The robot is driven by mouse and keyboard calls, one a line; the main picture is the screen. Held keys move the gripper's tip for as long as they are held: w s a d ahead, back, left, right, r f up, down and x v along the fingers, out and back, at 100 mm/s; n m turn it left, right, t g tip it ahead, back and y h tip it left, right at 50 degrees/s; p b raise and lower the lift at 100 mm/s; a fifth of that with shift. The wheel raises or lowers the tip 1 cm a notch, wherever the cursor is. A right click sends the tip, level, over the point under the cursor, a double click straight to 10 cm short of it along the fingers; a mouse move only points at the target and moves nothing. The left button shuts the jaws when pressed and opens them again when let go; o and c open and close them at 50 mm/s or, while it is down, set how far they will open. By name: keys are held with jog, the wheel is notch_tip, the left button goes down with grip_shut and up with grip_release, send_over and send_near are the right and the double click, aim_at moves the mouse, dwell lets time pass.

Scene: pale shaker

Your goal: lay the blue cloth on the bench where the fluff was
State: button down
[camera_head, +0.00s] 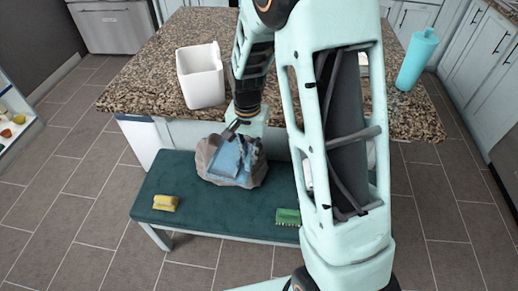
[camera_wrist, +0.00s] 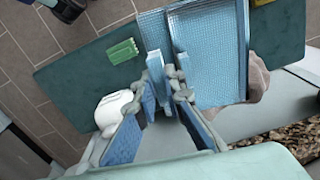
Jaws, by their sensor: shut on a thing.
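The blue cloth (camera_head: 226,158) is a flat, textured sheet over the dark green bench (camera_head: 185,181). In the wrist view the cloth (camera_wrist: 212,50) fills the upper middle. My gripper (camera_wrist: 168,68) is shut on the cloth's near edge, and a fold stands up between its fingers. In the head view my gripper (camera_head: 241,138) comes down from above at the cloth's upper edge. A grey-brown lumpy thing (camera_head: 255,174) lies on the bench around and behind the cloth; its edge (camera_wrist: 257,80) shows beside the cloth. I cannot tell whether the cloth touches it.
A yellow sponge (camera_head: 165,202) lies at the bench's left end. A green brush or sponge (camera_head: 288,216) lies near the front edge. A white object (camera_wrist: 112,108) is beside my gripper. A white bin (camera_head: 201,76) and teal bottle (camera_head: 417,60) stand on the granite counter (camera_head: 150,75).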

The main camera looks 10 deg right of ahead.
jog(key=a+f+m+b, duration=0.4)
jog(key=f+b, duration=0.3)
jog(key=f, duration=0.3)
jog(key=s+a+f+m+b, duration=0.1)
jog(key=a+f+m+b, duration=0.3)
jog(key=f+b, duration=0.3)
jog(key=shift+a+f+m+b, duration=0.3)
jog(key=shift+f+m, duration=0.6)
jog(key=shift+f, duration=1.3)
jog(key=shift+s+d, duration=0.1)
notch_tip(320, 180, down, 12)
jog(key=b, duration=0.8)
jog(key=shift+r, duration=0.1)
jog(key=shift+f+b, duration=0.45)
jog(key=shift+f, duration=0.05)
jog(key=shift+f, duration=0.6)
dwell(0.8)
jog(key=c, duration=1.9)
grip_release()
jog(key=shift+c, duration=0.2)
jog(key=shift+o, duration=0.3)
